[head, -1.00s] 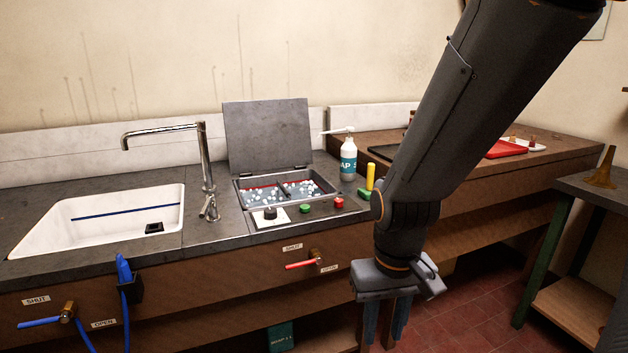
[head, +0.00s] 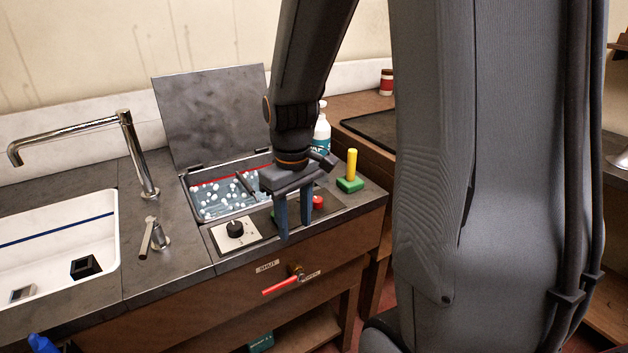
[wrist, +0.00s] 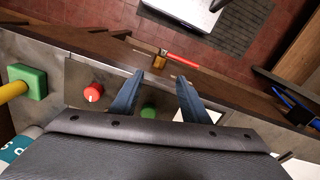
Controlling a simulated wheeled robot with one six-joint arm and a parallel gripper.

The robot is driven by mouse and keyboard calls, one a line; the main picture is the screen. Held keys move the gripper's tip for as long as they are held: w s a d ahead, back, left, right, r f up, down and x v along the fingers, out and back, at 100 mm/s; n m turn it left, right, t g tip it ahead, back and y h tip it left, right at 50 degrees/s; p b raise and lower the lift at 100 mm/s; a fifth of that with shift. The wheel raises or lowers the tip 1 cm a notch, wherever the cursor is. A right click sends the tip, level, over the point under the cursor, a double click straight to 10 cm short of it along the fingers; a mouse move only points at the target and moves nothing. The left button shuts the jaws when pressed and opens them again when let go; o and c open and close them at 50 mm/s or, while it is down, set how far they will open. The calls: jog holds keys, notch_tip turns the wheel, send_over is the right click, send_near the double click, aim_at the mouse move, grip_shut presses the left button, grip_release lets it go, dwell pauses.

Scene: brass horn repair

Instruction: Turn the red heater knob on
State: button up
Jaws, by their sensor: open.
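The red heater knob (head: 318,202) sits on the dark counter at the front right of the sink unit, just right of my fingers in the head view. In the wrist view the red knob (wrist: 93,92) is round with a small pale mark and lies left of my fingers. My gripper (head: 295,232) points down over the counter's front strip, open and empty. In the wrist view, a green knob (wrist: 148,111) shows between the fingers of my gripper (wrist: 159,77). In the head view my gripper mostly hides that green knob. My fingers appear apart from the red knob.
A black knob on a white plate (head: 250,237) is left of my gripper. A yellow post (head: 352,165) on a green base stands to the right. Behind are an open-lidded basin (head: 215,208) with white balls and a soap bottle (head: 321,135). A red lever (head: 282,284) juts from the front.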

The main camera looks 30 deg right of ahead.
aim_at(317, 199)
jog(key=w+d+r+n+p, duration=0.1)
jog(key=w+d+r, duration=0.1)
jog(key=d, duration=0.1)
jog(key=w+d+r+n+p, duration=0.1)
jog(key=w+d+r+p, duration=0.1)
jog(key=w+d, duration=0.1)
jog(key=w+d+r+n+p, duration=0.2)
jog(key=d, duration=0.1)
jog(key=shift+w+d+r, duration=0.2)
jog(key=shift+w+d, duration=0.1)
jog(key=shift+d, duration=0.05)
jog(key=shift+w+d+f+p, duration=0.1)
jog(key=shift+d+f+p, duration=0.1)
jog(key=shift+p, duration=0.1)
jog(key=shift+f+p, duration=0.95)
jog(key=shift+f, duration=2.8)
jog(key=c, duration=1.1)
jog(key=shift+o, duration=0.2)
